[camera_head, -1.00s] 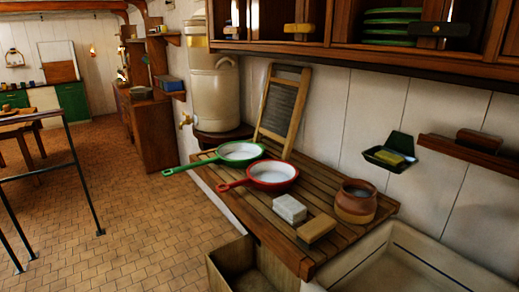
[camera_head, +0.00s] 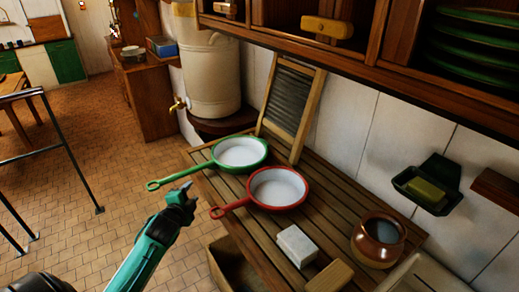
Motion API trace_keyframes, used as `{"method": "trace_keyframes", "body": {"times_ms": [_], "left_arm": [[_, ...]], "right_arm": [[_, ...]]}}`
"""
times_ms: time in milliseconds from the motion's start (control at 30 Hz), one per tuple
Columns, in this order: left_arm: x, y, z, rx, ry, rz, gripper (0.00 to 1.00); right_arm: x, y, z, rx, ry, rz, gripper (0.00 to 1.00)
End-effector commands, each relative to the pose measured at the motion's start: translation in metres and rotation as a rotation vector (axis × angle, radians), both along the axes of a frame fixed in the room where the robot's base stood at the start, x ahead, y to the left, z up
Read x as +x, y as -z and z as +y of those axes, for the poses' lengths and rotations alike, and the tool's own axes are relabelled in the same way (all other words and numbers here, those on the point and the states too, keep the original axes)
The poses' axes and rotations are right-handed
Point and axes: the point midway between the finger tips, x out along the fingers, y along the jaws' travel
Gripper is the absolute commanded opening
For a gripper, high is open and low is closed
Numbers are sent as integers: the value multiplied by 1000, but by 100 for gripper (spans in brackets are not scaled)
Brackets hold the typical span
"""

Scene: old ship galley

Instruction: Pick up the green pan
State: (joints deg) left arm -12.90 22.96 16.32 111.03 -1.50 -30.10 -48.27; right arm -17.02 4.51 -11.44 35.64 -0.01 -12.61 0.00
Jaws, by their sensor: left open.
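The green pan (camera_head: 239,152) has a white inside and lies on the slatted wooden counter (camera_head: 257,226). Its green handle (camera_head: 178,177) points left, out past the counter's edge. My left gripper (camera_head: 186,190) comes in from the lower left, just below the handle in the picture. It is open and empty. Whether it touches the handle I cannot tell, but a gap seems to show. My right gripper is not in view.
A red pan (camera_head: 277,189) lies close to the green one. A white block (camera_head: 297,245), a wooden block (camera_head: 330,277) and a brown pot (camera_head: 378,240) stand nearer. A washboard (camera_head: 291,105) leans behind, beside a large water urn (camera_head: 208,70). A wall cabinet (camera_head: 370,50) hangs above.

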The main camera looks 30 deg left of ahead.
Motion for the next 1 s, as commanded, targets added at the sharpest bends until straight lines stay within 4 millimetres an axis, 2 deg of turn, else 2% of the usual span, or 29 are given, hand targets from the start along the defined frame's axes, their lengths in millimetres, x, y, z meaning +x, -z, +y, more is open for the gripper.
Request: {"method": "trace_keyframes", "body": {"times_ms": [33, 167, 433, 600, 867, 1000], "left_arm": [[0, -12, 0, 15, 4, -9, 43], [8, -19, 3, 28, 5, -17, 43], [48, -9, 18, 24, 3, -16, 43], [69, -3, 25, 24, 5, -16, 43], [81, 1, 29, 25, 5, -15, 43], [92, -3, 33, 24, 4, -15, 43]], "right_arm": [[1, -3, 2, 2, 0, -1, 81], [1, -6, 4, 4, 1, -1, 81], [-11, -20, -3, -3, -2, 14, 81], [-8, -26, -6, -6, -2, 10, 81], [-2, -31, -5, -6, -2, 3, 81], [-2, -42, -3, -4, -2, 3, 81]]}}
